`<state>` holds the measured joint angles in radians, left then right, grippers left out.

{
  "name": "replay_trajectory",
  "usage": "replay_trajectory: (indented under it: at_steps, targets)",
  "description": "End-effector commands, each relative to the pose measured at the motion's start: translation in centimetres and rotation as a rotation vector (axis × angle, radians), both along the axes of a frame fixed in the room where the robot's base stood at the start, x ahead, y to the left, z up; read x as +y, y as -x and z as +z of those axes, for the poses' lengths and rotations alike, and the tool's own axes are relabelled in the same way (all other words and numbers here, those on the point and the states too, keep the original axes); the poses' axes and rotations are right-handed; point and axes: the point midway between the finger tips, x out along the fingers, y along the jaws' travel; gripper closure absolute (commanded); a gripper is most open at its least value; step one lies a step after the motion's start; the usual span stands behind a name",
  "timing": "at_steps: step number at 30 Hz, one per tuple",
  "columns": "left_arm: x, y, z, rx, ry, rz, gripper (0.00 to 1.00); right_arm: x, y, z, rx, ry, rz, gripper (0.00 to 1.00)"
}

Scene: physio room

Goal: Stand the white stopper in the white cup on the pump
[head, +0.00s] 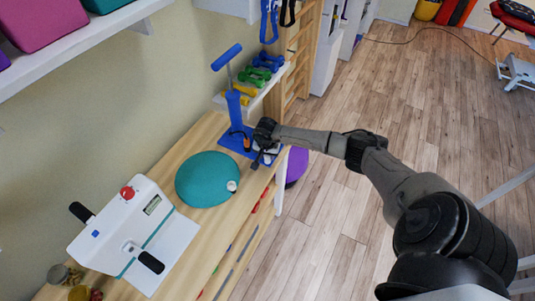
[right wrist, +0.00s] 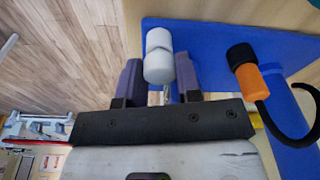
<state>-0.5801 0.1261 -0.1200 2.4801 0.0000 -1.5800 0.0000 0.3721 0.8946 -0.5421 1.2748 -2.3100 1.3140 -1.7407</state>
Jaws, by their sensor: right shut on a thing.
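The blue pump (head: 236,108) stands upright on a flat blue base (head: 232,143) at the far end of the wooden bench. My right gripper (head: 264,153) is at the base's right edge. In the right wrist view my right gripper (right wrist: 157,85) is shut on a white stopper (right wrist: 159,69), held over the blue base. Another rounded white part (right wrist: 158,39), perhaps the white cup, shows just beyond it, in line with it. I cannot tell whether the two touch or whether the stopper is inside. My left gripper is not in view.
A black hose end with an orange collar (right wrist: 258,80) stands on the base close to the gripper. A teal cushion (head: 203,180) with a small white piece (head: 232,186) lies nearer on the bench, then a white device (head: 135,235). A dumbbell shelf (head: 255,92) is behind.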

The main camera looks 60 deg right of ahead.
Motion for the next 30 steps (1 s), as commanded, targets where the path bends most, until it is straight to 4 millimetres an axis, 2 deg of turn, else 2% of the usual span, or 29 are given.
replay_trajectory:
  at_steps: [10,11,20,30]
  targets:
    - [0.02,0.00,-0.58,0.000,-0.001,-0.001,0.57,-0.04,-0.01,-0.45,0.000,0.001,0.000,0.89]
    - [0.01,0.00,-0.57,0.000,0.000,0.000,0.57,-0.03,-0.01,-0.42,0.000,0.001,0.000,0.67]
    - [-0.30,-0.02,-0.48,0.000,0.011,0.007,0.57,-0.01,0.01,-0.39,0.000,0.000,0.000,0.38]
    - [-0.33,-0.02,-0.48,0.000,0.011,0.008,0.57,0.00,0.02,-0.42,0.000,0.000,0.000,0.36]
